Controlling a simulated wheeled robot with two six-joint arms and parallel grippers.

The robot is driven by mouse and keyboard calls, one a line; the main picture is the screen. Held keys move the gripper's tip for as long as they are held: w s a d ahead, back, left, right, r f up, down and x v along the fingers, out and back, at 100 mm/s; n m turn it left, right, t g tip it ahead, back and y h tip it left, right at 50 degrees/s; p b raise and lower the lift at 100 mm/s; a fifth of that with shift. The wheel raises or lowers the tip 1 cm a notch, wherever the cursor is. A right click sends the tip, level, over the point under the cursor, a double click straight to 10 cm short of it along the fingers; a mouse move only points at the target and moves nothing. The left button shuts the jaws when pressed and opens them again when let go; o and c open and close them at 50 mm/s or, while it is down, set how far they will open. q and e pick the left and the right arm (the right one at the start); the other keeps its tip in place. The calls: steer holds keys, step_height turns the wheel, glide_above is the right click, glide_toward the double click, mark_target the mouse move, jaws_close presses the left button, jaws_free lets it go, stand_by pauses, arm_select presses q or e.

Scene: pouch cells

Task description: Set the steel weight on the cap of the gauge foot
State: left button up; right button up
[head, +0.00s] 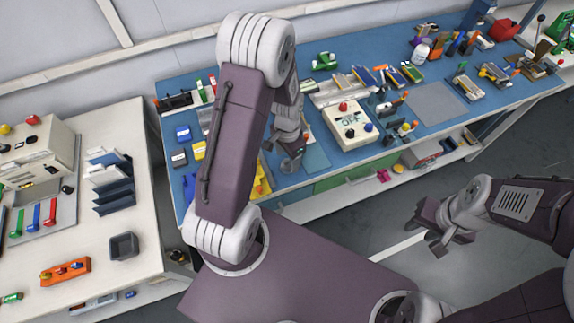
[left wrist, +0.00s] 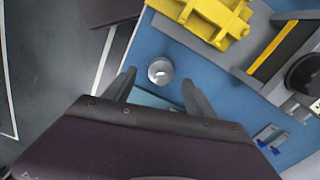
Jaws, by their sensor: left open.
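A small round steel weight (left wrist: 160,71) stands on the blue bench top in the left wrist view. My left gripper (left wrist: 159,80) is open, with one finger on each side of the weight and a visible gap to each. In the head view the left gripper (head: 291,160) points down at the front of the blue bench, partly behind my own arm. A dark round part on a grey block (left wrist: 303,75) at the right of the wrist view may belong to the gauge; I cannot make out its cap. My right gripper (head: 434,236) hangs empty over the floor, its fingers apart.
A yellow fixture (left wrist: 208,18) stands close behind the weight. A white box marked OFF (head: 350,125) and several small tools crowd the blue bench (head: 330,77). A white table (head: 85,240) with trays and coloured parts is at the left. Open floor lies at the right.

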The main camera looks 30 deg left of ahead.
mark_target(287, 160)
arm_select(q)
step_height(287, 160, down, 3)
steer(key=shift+a, duration=0.1)
steer(key=shift+r, duration=0.1)
jaws_close()
